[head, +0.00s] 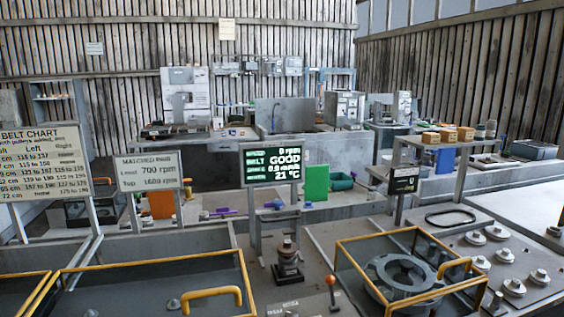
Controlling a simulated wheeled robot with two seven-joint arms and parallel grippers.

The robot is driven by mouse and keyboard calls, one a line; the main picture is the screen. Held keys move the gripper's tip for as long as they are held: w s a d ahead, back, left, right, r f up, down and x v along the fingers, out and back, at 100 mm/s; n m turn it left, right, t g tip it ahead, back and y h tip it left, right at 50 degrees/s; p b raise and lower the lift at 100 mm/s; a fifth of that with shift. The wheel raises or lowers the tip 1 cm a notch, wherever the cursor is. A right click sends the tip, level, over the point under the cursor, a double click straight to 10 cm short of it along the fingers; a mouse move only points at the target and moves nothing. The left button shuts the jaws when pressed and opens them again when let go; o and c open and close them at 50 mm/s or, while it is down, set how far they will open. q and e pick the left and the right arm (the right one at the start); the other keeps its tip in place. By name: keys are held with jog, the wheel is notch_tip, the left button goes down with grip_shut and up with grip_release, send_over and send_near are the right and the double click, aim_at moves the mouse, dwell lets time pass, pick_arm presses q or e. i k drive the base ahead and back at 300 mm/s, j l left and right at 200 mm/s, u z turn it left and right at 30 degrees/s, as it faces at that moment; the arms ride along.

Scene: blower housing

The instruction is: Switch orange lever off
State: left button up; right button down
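The orange lever (331,283) is a short lever with an orange knob. It stands roughly upright near the front edge of the grey bench, at the bottom centre of the head view. Its base is on a plate with small lettering that I cannot read. Neither of my grippers shows in the view, and nothing touches the lever.
Right of the lever is a yellow-framed guard (384,291) around a round metal housing (400,273). Left is a yellow-handled cover (160,283). A display (271,165) reading "BELT GOOD" and "0 rpm" stands behind, above a dark pedestal (287,268). Pulleys (514,287) lie at right.

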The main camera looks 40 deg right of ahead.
aim_at(330, 280)
jog(key=z, duration=1.65)
jog(key=l, duration=0.2)
jog(key=z, duration=0.05)
